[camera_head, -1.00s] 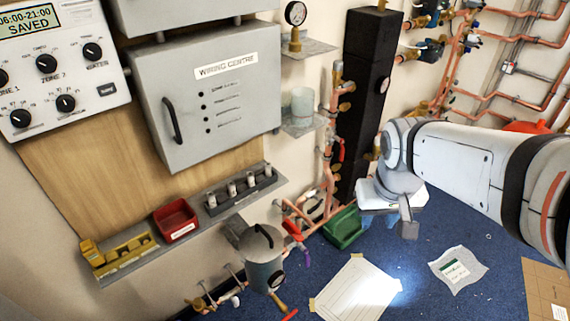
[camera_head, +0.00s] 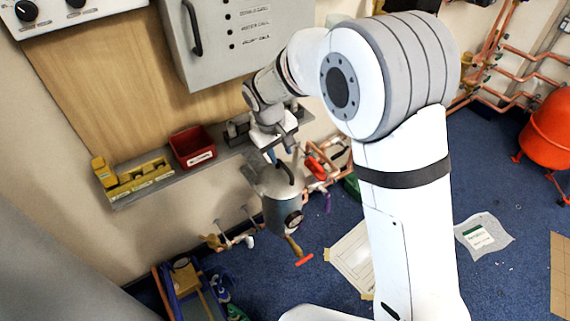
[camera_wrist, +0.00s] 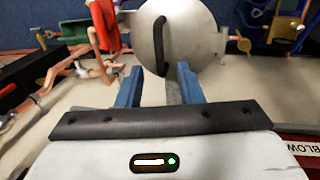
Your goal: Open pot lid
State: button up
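The pot is a grey metal cylinder (camera_head: 283,213) with a dial on its side, mounted by the wall below the shelf. Its round lid (camera_wrist: 205,42) has a black arched handle (camera_wrist: 160,48), which also shows in the head view (camera_head: 286,172). The lid sits on the pot. My gripper (camera_wrist: 160,80) has blue fingers standing apart, with nothing held between them. In the wrist view the near end of the handle lies between and just beyond the fingertips. In the head view the gripper (camera_head: 280,156) is just above and behind the lid; whether it touches is unclear.
A red bin (camera_head: 193,148) and a yellow rack (camera_head: 136,182) stand on the wall shelf to the left. A red-handled valve (camera_head: 316,166) and copper pipes are close on the pot's right. A tap with a red handle (camera_head: 304,260) is below the pot.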

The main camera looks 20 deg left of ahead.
aim_at(286, 167)
jog(key=f, duration=0.5)
jog(key=shift+w+d+f+b, duration=0.1)
jog(key=shift+w+d+b, duration=0.2)
jog(key=shift+w+d, duration=0.1)
grip_shut()
jog(key=shift+d, duration=0.15)
